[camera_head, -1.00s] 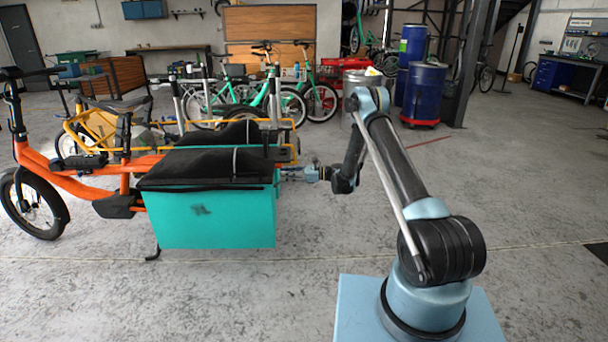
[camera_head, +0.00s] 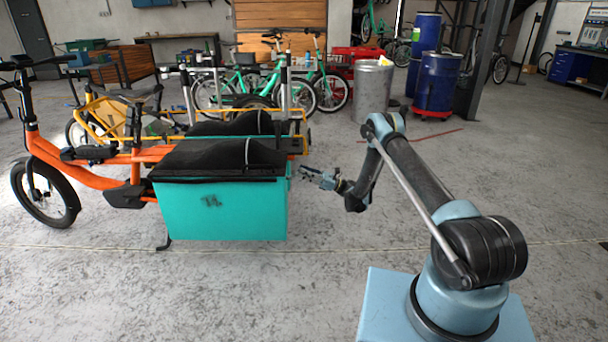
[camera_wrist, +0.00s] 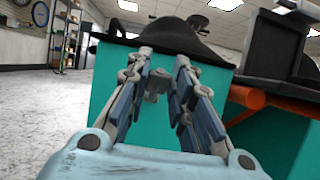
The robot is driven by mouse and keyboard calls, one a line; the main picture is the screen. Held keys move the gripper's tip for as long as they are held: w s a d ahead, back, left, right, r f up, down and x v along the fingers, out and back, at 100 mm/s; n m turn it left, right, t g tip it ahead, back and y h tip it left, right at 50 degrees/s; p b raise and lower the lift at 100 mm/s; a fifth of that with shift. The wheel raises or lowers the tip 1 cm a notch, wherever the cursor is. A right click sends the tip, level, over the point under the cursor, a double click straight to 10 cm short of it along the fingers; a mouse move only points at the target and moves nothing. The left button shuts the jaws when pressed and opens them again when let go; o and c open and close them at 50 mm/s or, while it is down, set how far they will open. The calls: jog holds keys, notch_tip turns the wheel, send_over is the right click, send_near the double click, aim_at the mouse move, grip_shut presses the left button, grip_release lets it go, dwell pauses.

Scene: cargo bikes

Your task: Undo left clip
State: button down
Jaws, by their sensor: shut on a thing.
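The teal cargo box (camera_head: 222,210) with a black soft cover (camera_head: 215,158) sits on the rear of the orange cargo bike (camera_head: 90,172). My gripper (camera_head: 305,172) is just right of the box's right end, near its top edge, with a small gap between. In the wrist view, my gripper (camera_wrist: 165,70) faces the teal panel (camera_wrist: 85,100) below the cover's dark rim. A small grey piece (camera_wrist: 157,82), seemingly the clip, is between the fingers, which are shut on it. Whether it is still fastened to the box I cannot tell.
A yellow-framed bike (camera_head: 100,118) stands close behind the orange one. Green bikes (camera_head: 270,90), a metal drum (camera_head: 372,92) and blue barrels (camera_head: 437,85) stand farther back. The floor right of the box is open.

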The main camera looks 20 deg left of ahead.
jog(key=shift+w+d+r, duration=0.1)
jog(key=shift+d, duration=0.1)
jog(key=c, duration=1.6)
grip_release()
jog(key=shift+c, duration=0.2)
jog(key=shift+o, duration=1.2)
jog(key=shift+a, duration=0.1)
notch_tip(320, 180, up, 10)
